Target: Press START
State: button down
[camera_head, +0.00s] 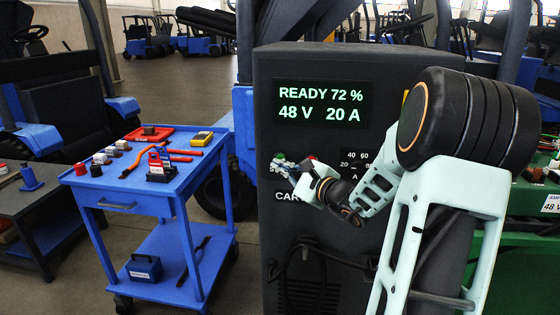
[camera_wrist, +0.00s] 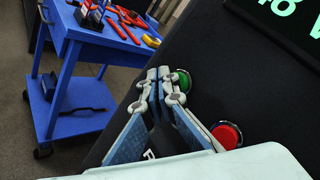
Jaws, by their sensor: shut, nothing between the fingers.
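A dark charger cabinet (camera_head: 268,110) stands in the middle of the head view. A green button (camera_wrist: 184,80) and a red button (camera_wrist: 227,135) are on its front panel. In the head view the green button (camera_head: 281,157) has a partly hidden label below it starting with "S". My gripper (camera_head: 281,167) is shut and empty. In the wrist view the fingertips (camera_wrist: 159,74) are just beside the green button, close to the panel; I cannot tell whether they touch it.
The cabinet display (camera_head: 321,103) reads READY 72 %, 48 V, 20 A. A dial (camera_head: 354,165) is right of the buttons, partly behind my arm. A blue cart (camera_head: 122,203) with tools stands to the left. A cable (camera_head: 300,258) hangs low on the cabinet.

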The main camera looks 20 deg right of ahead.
jog(key=shift+w, duration=0.1)
dwell(0.4)
jog(key=shift+w+d, duration=0.25)
jog(key=shift+w+d+b, duration=0.3)
jog(key=shift+w+b, duration=0.05)
jog(key=shift+w, duration=0.1)
dwell(0.9)
dwell(0.3)
jog(key=shift+s+a+b, duration=0.45)
jog(key=shift+s+a, duration=0.05)
jog(key=shift+s, duration=0.3)
jog(key=shift+s+a+b, duration=0.35)
jog(key=shift+s+a, duration=0.4)
jog(key=shift+s, duration=0.3)
jog(key=shift+s+a+b, duration=0.35)
jog(key=shift+s+a, duration=0.35)
jog(key=shift+s, duration=0.35)
